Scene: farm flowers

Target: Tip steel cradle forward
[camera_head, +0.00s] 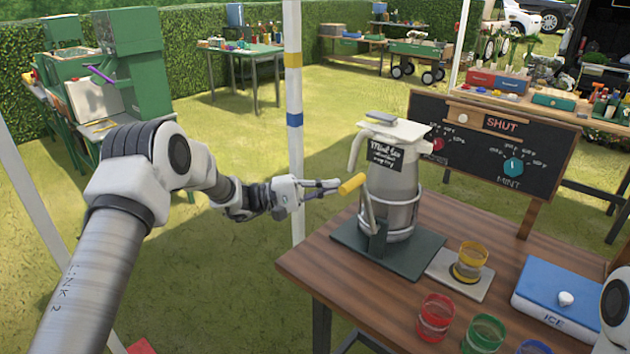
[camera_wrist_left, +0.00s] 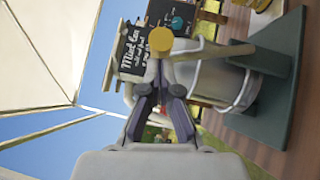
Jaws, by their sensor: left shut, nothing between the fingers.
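The steel cradle (camera_head: 398,234) is a metal ring frame on a dark green base plate (camera_head: 410,262). It holds a tall grey jug (camera_head: 398,180) upright, with a black "Mint tea" label. A lever with a yellow grip (camera_head: 351,184) rises from the cradle's left side. The yellow grip (camera_wrist_left: 160,40) also shows end-on in the left wrist view, just beyond my fingertips. My left gripper (camera_head: 338,184) is shut and empty, at the yellow grip's left end; I cannot tell whether they touch. My right gripper is out of view; only part of my right arm shows at the right edge.
A glass with a yellow band (camera_head: 468,262) stands on a light plate right of the cradle. Red (camera_head: 436,317) and green (camera_head: 484,333) banded glasses stand nearer. A blue ice box (camera_head: 560,300) is at right. A chalkboard (camera_head: 490,142) stands behind; a tent pole (camera_head: 294,110) is left.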

